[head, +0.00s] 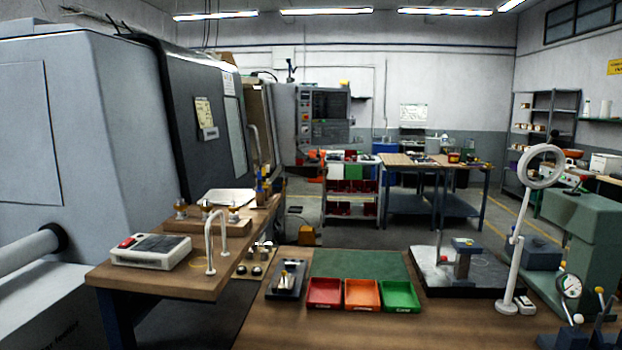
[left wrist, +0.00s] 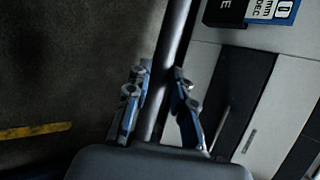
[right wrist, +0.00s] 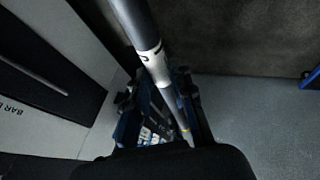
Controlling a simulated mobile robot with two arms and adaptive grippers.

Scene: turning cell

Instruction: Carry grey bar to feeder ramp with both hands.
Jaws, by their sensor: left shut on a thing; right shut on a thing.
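The grey bar (left wrist: 177,35) runs lengthwise between the fingers of my left gripper (left wrist: 158,100) in the left wrist view. The gripper is shut on it. In the right wrist view the bar (right wrist: 132,18) carries a pale band (right wrist: 152,62) and passes between the fingers of my right gripper (right wrist: 162,105), also shut on it. Neither gripper shows in the head view. A pale bar feeder housing (head: 45,310) with dark lettering stands at lower left there. A panel lettered "BAR" (right wrist: 30,125) shows in the right wrist view. I cannot make out the ramp clearly.
A large grey machine (head: 80,120) fills the left. A wooden bench (head: 150,280) with a control box (head: 150,250) stands beside it. A front table (head: 270,335) holds red, orange and green trays. Bare floor (left wrist: 60,60) lies under the left gripper.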

